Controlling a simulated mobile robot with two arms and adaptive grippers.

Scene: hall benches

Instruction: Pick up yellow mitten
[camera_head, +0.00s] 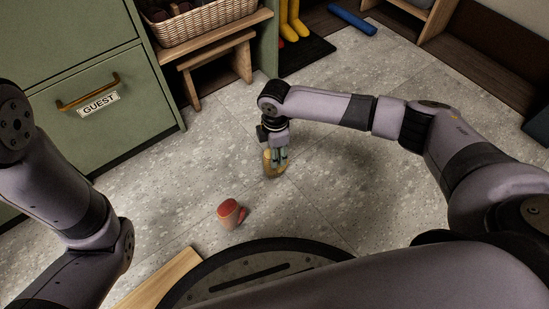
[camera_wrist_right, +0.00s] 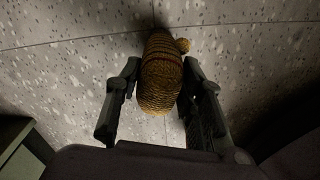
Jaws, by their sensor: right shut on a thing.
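The yellow mitten (camera_head: 269,166) is in the middle of the head view, partly hidden by my right gripper (camera_head: 279,157). My right gripper points down at the floor and is shut on the mitten. In the right wrist view the ribbed, knitted yellow mitten (camera_wrist_right: 160,75) sits between the two dark fingers of the gripper (camera_wrist_right: 155,100), its small thumb to the upper right. I cannot tell whether the mitten touches the floor. My left arm shows at the left of the head view, but its gripper is out of view.
A red mitten-like thing (camera_head: 231,213) lies on the grey floor nearer to me. A green cabinet (camera_head: 98,130) marked GUEST stands at left, beside a wooden bench (camera_head: 218,50) with a wicker basket (camera_head: 205,22). Yellow boots (camera_head: 292,20) stand on a dark mat (camera_head: 308,52). A blue roll (camera_head: 353,19) lies behind.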

